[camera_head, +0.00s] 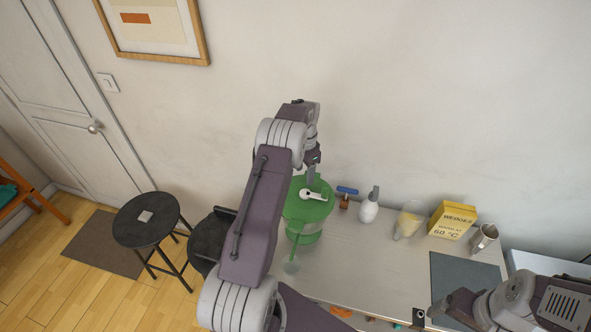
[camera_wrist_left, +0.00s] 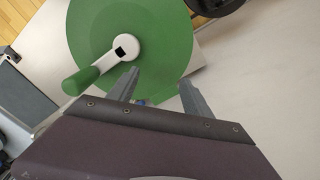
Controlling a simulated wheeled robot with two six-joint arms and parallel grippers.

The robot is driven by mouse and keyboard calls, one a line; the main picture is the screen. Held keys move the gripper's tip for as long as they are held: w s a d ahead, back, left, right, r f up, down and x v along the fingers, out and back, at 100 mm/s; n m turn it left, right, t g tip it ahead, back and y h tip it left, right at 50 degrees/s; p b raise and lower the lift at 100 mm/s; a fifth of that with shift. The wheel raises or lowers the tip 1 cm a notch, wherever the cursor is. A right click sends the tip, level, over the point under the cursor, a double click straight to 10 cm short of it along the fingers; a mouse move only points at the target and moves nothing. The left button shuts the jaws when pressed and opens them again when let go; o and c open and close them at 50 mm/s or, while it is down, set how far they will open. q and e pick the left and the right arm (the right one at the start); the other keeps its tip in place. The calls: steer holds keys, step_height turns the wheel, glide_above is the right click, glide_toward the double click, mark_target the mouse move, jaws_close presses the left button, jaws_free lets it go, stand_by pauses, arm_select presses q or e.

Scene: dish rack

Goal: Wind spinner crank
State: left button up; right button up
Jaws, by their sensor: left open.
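A white crank arm (camera_head: 313,194) lies on the lid. In the left wrist view, the lid (camera_wrist_left: 170,62) fills the upper middle, and the crank arm (camera_wrist_left: 112,53) runs from the centre to a green handle knob (camera_wrist_left: 80,81) at lower left. My left gripper (camera_wrist_left: 158,84) is open and empty, its fingers over the lid's near edge, to the right of the knob. In the head view, my left gripper (camera_head: 311,175) is above the lid, partly hidden by its wrist. My right gripper (camera_head: 425,318) is low at the right.
A grey mat (camera_head: 465,277) lies at the right. The counter's middle is clear.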

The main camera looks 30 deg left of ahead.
mark_target(326, 189)
arm_select(q)
steer(key=d, duration=0.2)
steer(key=w+d, duration=0.1)
steer(key=d, duration=0.2)
steer(key=s+d, duration=0.1)
steer(key=d, duration=0.1)
steer(key=s+d, duration=0.1)
steer(key=d, duration=0.1)
steer(key=shift+s+b, duration=0.3)
steer(key=shift+b, duration=0.05)
steer(key=shift+s+d, duration=0.4)
steer(key=shift+s, duration=0.2)
jaws_close()
